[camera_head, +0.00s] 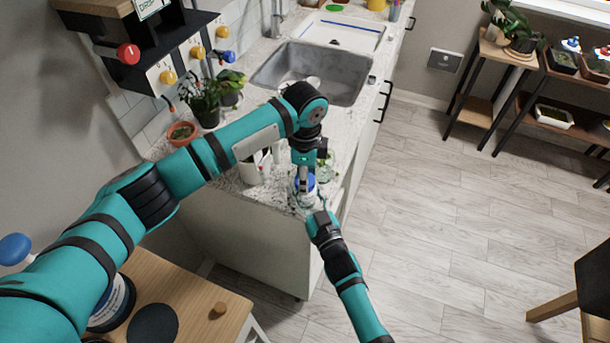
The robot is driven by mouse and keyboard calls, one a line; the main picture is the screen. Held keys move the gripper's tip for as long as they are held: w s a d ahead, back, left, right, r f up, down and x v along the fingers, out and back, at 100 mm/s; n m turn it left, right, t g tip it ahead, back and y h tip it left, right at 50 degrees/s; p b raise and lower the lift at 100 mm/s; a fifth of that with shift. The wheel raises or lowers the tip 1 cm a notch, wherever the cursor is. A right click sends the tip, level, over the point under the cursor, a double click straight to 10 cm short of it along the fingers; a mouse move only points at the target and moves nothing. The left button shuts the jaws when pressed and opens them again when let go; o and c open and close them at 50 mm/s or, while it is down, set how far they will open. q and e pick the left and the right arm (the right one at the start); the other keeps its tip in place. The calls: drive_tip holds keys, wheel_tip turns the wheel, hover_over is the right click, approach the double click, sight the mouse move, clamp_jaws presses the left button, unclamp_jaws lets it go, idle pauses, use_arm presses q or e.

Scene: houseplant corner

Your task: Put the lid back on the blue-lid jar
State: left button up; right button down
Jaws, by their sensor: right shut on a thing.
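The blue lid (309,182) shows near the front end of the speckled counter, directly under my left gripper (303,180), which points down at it. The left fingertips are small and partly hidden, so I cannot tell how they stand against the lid. The clear jar (302,200) is below the lid, mostly covered by it and the grippers. I cannot tell whether the lid rests on the rim. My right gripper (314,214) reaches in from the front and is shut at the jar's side.
A white watering can (254,170) stands left of the jar on the counter (222,181). Potted plants (203,100) and a terracotta pot (182,133) stand along the wall. The sink (313,73) lies behind. A wooden table (190,290) is at lower left.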

use_arm(q)
drive_tip(key=m, duration=0.6)
drive_tip(key=o, duration=1.4)
drive_tip(key=shift+c, duration=0.2)
use_arm(e)
drive_tip(key=shift+c, duration=2.2)
unclamp_jaws()
use_arm(q)
wheel_tip(320, 180, up, 12)
use_arm(e)
drive_tip(key=v, duration=1.2)
